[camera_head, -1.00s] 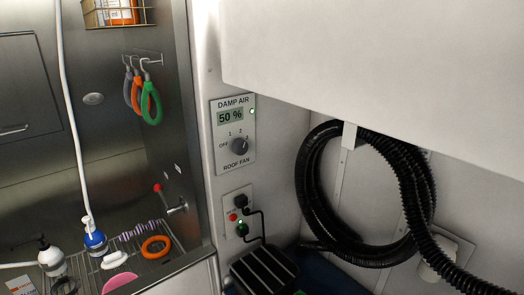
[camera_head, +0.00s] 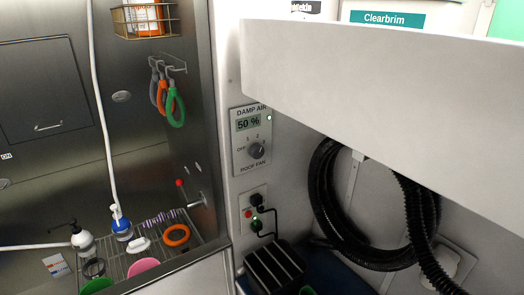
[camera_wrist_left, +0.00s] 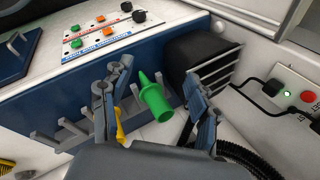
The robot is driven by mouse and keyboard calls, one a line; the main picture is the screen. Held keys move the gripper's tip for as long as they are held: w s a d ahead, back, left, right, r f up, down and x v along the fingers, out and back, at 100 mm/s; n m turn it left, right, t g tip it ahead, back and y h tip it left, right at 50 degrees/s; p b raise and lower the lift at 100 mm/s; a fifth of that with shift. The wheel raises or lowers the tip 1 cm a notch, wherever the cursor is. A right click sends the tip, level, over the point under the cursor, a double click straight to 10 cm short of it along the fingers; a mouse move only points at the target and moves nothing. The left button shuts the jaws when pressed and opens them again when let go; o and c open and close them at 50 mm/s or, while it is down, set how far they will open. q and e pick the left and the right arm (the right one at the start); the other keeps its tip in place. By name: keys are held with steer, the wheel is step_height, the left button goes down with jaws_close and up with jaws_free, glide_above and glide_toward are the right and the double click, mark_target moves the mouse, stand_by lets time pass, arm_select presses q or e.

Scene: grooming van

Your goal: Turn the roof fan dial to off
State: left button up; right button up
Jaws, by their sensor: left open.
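The roof fan dial (camera_head: 257,150) is a dark round knob on the light control panel (camera_head: 251,139) on the white wall in the head view. OFF is printed to its left and the numbers 1 and 2 above it. Where its pointer stands is too small to tell surely. The display above reads 50 % under DAMP AIR, with a lit green lamp. My left gripper (camera_wrist_left: 158,100) is open and empty in the left wrist view, with a green nozzle-like piece beyond its fingers. The dial is not in that view. My right gripper is in neither view.
A socket plate (camera_head: 255,214) with plugs and cables sits below the panel, above a black finned box (camera_head: 274,268). A large white cabinet (camera_head: 380,100) juts out at right, over a coiled black hose (camera_head: 335,215). A wire rack (camera_head: 150,255) with bottles is at lower left.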

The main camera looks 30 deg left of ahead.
arm_select(q)
steer(key=w+a+r+m+t+y, duration=0.1)
steer(key=w+r+m+y, duration=0.25)
steer(key=w+r, duration=0.3)
steer(key=m+t+y, duration=0.1)
steer(key=m+y, duration=0.8)
steer(key=y, duration=0.1)
glide_toward(259, 154)
steer(key=shift+h, duration=0.25)
steer(key=p+x, duration=0.1)
steer(key=x, duration=0.1)
steer(key=p+x, duration=0.2)
steer(key=x, duration=0.1)
steer(key=p+x, duration=0.1)
steer(key=x, duration=0.1)
steer(key=shift+a+r, duration=0.2)
steer(key=shift+r, duration=0.15)
steer(key=shift+w+a+f+p, duration=0.15)
steer(key=shift+w+a+p, duration=0.1)
steer(key=shift+a+p, duration=0.25)
steer(key=shift+a, duration=0.1)
steer(key=c, duration=1.2)
